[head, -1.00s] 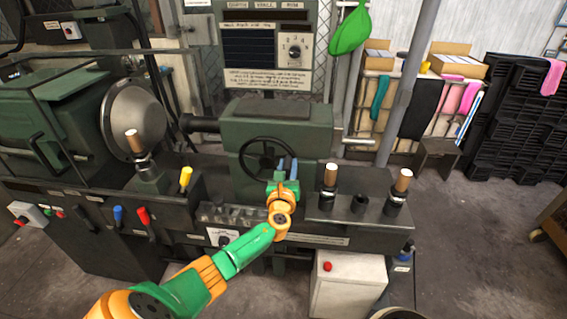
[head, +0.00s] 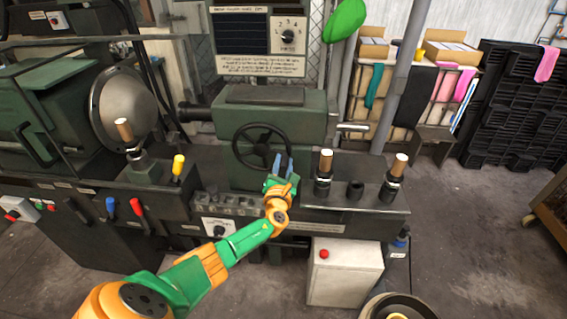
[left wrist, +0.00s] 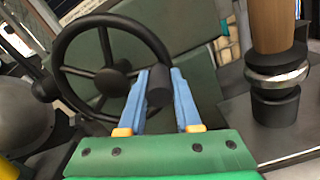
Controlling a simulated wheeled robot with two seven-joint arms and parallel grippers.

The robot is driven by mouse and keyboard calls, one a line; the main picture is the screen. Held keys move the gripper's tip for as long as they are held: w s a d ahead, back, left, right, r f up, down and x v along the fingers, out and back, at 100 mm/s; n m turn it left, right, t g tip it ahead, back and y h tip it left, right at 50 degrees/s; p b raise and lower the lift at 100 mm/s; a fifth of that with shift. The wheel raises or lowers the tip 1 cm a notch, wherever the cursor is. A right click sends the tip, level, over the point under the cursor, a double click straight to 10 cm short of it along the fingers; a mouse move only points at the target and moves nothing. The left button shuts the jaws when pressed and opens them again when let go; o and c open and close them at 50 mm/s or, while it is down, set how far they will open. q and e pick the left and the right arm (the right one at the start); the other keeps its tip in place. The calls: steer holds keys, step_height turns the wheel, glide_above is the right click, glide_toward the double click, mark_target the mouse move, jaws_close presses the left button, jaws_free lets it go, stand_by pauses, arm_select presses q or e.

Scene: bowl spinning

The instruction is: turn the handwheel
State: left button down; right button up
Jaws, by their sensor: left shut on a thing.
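The dark handwheel (head: 262,148) is on the front of the green machine housing, in the middle of the head view. It fills the upper left of the left wrist view (left wrist: 112,80), with its round rim, spokes and hub. A dark cylindrical handle knob (left wrist: 159,88) sticks out from the wheel's right side. My left gripper (head: 284,166) is at the wheel's lower right in the head view. Its blue fingers (left wrist: 162,100) are shut on the knob in the left wrist view. The fingers hide the knob in the head view. My right gripper is not in view.
Upright wooden-topped posts (head: 325,172) stand close to the right of my left gripper. Yellow (head: 178,166), blue and red levers are on the machine's left front. A white box (head: 345,272) with a red button stands below. Open floor lies at the right.

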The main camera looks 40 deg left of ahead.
arm_select(q)
steer(key=shift+f, duration=0.1)
steer(key=c, duration=0.6)
jaws_free()
steer(key=shift+s+d, duration=0.1)
steer(key=shift+s, duration=0.05)
steer(key=p+v, duration=0.2)
steer(key=v, duration=0.4)
steer(key=shift+s+p, duration=0.1)
steer(key=shift+p, duration=0.2)
steer(key=shift+s+d, duration=0.2)
steer(key=shift+s, duration=0.1)
steer(key=shift+w, duration=0.1)
